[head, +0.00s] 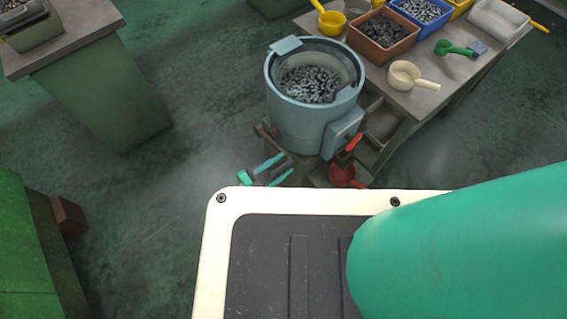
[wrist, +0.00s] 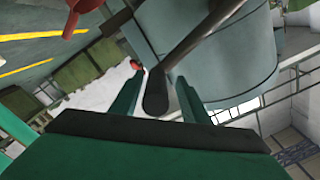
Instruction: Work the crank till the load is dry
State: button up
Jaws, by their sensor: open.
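The blue-grey drum machine (head: 302,122) stands in the upper middle of the head view. Its open bowl holds the load, a heap of small grey metal parts (head: 312,84). My gripper (head: 268,171) is low beside the machine's near left side, its teal fingers apart. In the wrist view my gripper (wrist: 160,82) is open, with a dark rounded handle end (wrist: 156,96), seemingly the crank's, between the fingers. A dark bar (wrist: 190,42) runs from it toward the upper right. Whether the fingers touch it I cannot tell. Whether the load is wet or dry does not show.
A red lever (head: 353,142) is on the machine's right side, above a red bowl (head: 343,174). Floor left of the machine is clear.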

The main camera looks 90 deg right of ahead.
jog(key=v, duration=0.9)
jog(key=shift+w, duration=0.15)
